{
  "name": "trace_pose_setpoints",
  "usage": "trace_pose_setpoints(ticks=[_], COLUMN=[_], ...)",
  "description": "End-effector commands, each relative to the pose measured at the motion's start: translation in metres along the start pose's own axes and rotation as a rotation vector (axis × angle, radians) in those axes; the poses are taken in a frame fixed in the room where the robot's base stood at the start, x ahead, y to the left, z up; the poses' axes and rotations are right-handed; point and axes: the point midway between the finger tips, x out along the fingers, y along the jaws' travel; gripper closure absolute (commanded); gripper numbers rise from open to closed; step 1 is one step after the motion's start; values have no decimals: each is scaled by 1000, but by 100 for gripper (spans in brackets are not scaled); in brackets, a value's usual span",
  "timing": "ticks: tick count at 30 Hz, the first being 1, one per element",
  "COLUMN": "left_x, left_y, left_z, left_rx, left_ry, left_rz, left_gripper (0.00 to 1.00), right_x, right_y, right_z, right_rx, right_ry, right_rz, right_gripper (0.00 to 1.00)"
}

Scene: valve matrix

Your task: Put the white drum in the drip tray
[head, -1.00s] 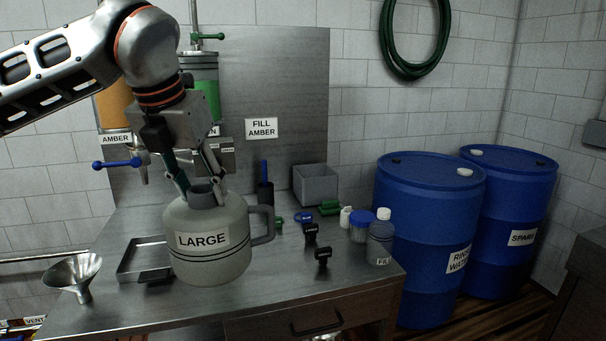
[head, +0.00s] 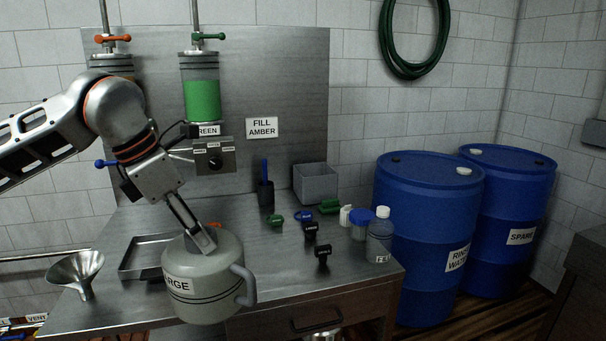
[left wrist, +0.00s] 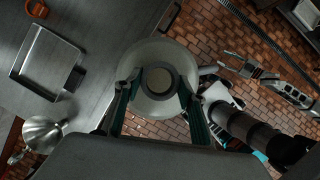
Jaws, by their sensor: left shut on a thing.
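The white drum (head: 200,290), labelled LARGE, is gripped at its neck by my left gripper (head: 207,242). In the left wrist view the drum (left wrist: 160,101) sits between the green fingers, partly over the brick floor at the bench's front edge. The drip tray (head: 135,264), shallow and metal, lies on the bench left of and behind the drum, which hides its right part. The tray also shows empty at upper left in the left wrist view (left wrist: 47,62). My right gripper (left wrist: 238,63) hangs over the floor at right in that view; its opening is unclear.
A metal funnel (head: 76,271) stands left of the tray. Several caps, bottles and a grey bin (head: 316,183) occupy the bench's right and back. Blue barrels (head: 425,235) stand to the right. The green-filled cylinder (head: 201,100) and its valve block (head: 214,160) hang behind.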

Motion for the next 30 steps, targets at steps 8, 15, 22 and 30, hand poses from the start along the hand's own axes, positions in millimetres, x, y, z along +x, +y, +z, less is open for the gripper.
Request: trace_pose_setpoints(ticks=[8,15,22,30], left_x=[35,62,86,115], left_y=[-2,-6,-12,-22], left_z=[-30,-55,-81,-115], left_rx=[384,707,1023,1424], left_ry=[-1,1,2,4], left_rz=[-162,-297,-429,-593], left_gripper=[100,100,100,100], right_x=[0,0,0,-1], right_y=[0,0,0,0], right_z=[0,-1,-1,-1], right_rx=[0,0,0,0], right_ry=[0,1,1,1], right_rz=[0,0,0,0], right_gripper=[60,60,60,60])
